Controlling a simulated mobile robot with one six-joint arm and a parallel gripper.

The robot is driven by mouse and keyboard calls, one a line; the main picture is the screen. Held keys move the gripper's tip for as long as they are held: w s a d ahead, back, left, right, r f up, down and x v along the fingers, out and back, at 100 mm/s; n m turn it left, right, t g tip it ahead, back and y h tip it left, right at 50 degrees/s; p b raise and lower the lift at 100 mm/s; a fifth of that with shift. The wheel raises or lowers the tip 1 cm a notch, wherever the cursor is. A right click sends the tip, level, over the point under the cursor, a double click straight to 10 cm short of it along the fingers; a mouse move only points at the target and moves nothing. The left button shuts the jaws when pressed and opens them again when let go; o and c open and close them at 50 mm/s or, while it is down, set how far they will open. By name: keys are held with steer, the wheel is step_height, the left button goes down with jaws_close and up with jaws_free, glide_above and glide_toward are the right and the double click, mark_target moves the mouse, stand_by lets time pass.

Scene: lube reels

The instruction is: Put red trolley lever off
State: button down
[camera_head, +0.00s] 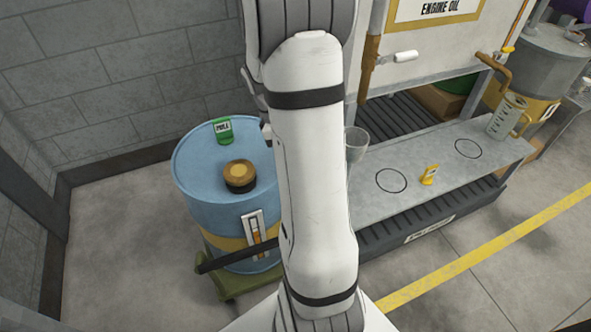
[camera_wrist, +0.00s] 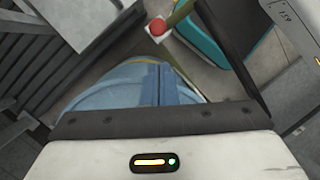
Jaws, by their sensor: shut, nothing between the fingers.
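A round red knob (camera_wrist: 158,27) on a small pale block shows at the top middle of the wrist view. It is likely the trolley lever; whether it stands on or off I cannot tell. In the head view a blue drum (camera_head: 190,190) stands on a low green trolley (camera_head: 240,288), and no red lever shows there. My gripper (camera_wrist: 161,70) is shut and empty, with its fingertips below and apart from the knob in the wrist view. In the head view my arm hides my gripper.
A teal object (camera_wrist: 215,40) lies right of the knob in the wrist view. In the head view, a grey bench (camera_head: 440,165) holds a clear jug (camera_head: 506,117) and a small yellow tag (camera_head: 430,175). Floor left of the drum is clear.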

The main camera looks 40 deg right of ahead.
steer(key=shift+w+a+f, duration=0.1)
steer(key=shift+a, duration=0.05)
steer(key=b+x, duration=0.2)
steer(key=x, duration=0.8)
steer(key=shift+b, duration=0.3)
steer(key=shift+a, duration=0.1)
